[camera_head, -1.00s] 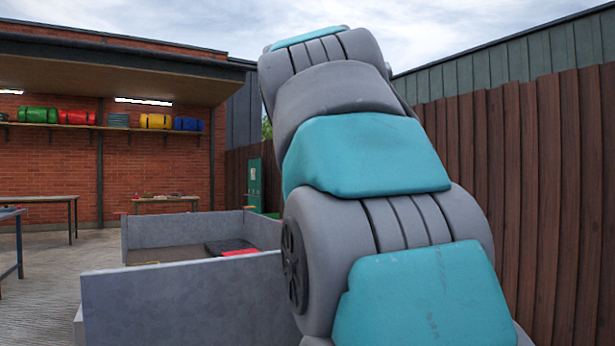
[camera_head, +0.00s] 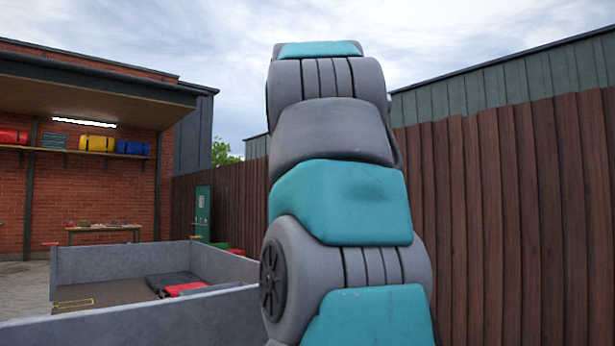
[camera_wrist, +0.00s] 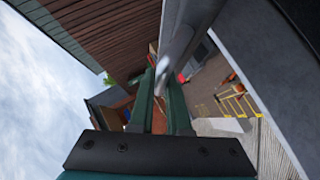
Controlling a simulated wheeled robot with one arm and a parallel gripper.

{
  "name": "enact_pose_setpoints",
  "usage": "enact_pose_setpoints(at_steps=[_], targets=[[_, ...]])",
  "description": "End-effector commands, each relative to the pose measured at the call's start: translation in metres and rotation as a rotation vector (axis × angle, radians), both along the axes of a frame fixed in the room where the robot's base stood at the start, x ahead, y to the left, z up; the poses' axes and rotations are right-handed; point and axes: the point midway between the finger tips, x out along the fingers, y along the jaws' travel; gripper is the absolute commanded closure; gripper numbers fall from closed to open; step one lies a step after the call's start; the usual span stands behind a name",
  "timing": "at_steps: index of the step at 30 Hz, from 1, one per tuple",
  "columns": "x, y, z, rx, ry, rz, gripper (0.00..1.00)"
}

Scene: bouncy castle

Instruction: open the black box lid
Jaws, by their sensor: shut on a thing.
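My gripper (camera_wrist: 163,85) shows in the wrist view with two dark green fingers. They are shut on a smooth grey metal bar (camera_wrist: 180,45), which runs up out of the picture. What the bar belongs to cannot be told. A black surface (camera_wrist: 298,18) fills the upper right corner of the wrist view; whether it is the black box or its lid is unclear. In the head view my teal and grey arm stands upright and the gripper is out of sight. No black box can be made out for certain there.
A low grey-walled enclosure (camera_head: 120,262) stands left of my arm, with dark and red items (camera_head: 178,284) inside. A brown wooden fence (camera_head: 510,220) runs along the right. A table (camera_head: 104,230) and a shelf with coloured rolls (camera_head: 97,144) stand at the back left.

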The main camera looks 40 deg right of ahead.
Motion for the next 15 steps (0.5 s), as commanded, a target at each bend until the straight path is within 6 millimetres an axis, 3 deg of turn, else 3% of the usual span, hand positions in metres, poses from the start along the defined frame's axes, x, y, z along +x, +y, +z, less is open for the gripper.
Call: enact_pose_setpoints(at_steps=[11, 12, 15], targets=[[0.0001, 0.0, 0.0005, 0.0, -0.001, 0.001, 1.0], [0.0001, 0.0, 0.0005, 0.0, -0.001, 0.001, 0.81], [0.0001, 0.0, 0.0005, 0.0, -0.001, 0.001, 0.69]])
